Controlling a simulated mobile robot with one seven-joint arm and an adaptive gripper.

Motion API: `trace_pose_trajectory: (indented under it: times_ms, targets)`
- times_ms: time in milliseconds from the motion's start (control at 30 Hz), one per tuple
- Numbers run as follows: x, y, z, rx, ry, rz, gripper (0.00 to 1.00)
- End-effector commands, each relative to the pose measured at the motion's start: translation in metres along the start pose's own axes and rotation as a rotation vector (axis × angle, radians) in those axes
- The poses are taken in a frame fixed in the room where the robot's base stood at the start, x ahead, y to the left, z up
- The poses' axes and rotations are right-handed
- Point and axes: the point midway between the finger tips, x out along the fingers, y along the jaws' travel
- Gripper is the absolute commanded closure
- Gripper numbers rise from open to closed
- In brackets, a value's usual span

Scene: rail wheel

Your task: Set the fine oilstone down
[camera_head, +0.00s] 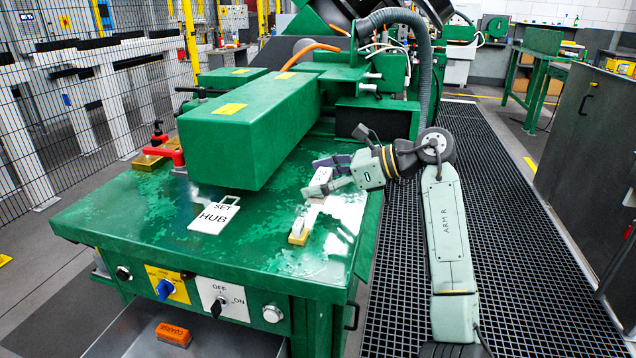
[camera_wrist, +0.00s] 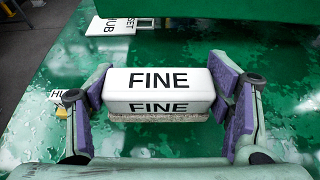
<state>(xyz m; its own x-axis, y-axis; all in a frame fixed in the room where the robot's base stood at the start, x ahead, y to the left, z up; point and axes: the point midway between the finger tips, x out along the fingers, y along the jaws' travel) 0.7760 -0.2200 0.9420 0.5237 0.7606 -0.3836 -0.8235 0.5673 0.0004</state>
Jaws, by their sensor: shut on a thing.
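The fine oilstone (camera_wrist: 158,80) is a white block marked FINE on two faces, with a greyish speckled layer along its bottom. My gripper (camera_wrist: 160,92) is shut on it, with a purple pad at each end of the block. In the head view my gripper (camera_head: 328,180) is over the right part of the green table top (camera_head: 130,205), and the oilstone (camera_head: 321,174) shows as a small white block between the fingers. I cannot tell whether its underside touches the table.
A white SET HUB tag (camera_head: 213,215) lies on the table to the left. A small white and yellow block (camera_head: 299,232) stands nearer the front edge. A large green housing (camera_head: 250,130) overhangs the table behind and left of my gripper. A red-handled clamp (camera_head: 170,150) is at far left.

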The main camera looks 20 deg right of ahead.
Motion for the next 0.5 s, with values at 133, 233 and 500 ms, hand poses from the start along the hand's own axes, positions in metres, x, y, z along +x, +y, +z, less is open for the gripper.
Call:
trace_pose_trajectory:
  times_ms: [133,233,500]
  targets:
    - [0.005,-0.013,0.003,0.000,-0.002,-0.001,0.62]
    - [0.007,-0.015,-0.002,0.000,-0.002,-0.001,0.62]
    - [0.019,-0.014,-0.030,-0.001,-0.002,-0.001,0.62]
